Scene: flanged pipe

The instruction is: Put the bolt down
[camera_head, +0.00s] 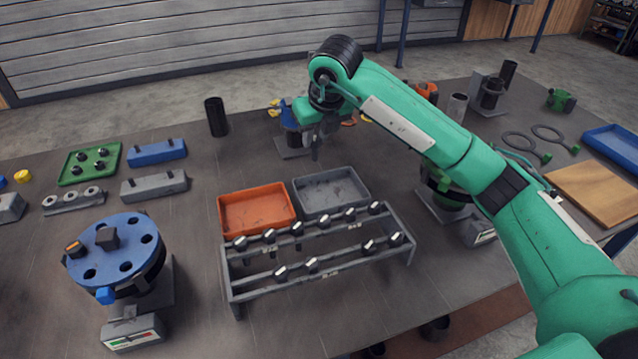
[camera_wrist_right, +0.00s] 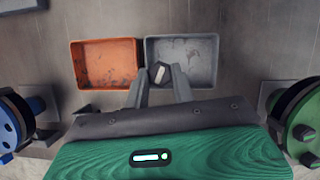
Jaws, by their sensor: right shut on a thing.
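My right gripper (camera_head: 316,142) is shut on a bolt and is held up in the air; in the head view it appears just beyond the grey tray (camera_head: 345,209). In the wrist view the bolt (camera_wrist_right: 159,73), with a dark head and a pale mark, sits between the fingertips (camera_wrist_right: 160,84). There it overlaps the near left corner of the grey tray (camera_wrist_right: 209,78), close to the orange tray (camera_wrist_right: 103,84). The bolt is hard to make out in the head view. My left gripper is not in view.
A grey rack (camera_head: 318,268) with several bolts stands in front of the trays. A blue round flange (camera_head: 115,245) on a stand is at left, and a green flange unit at right, partly behind my arm. A black cup (camera_head: 216,117) stands behind the trays.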

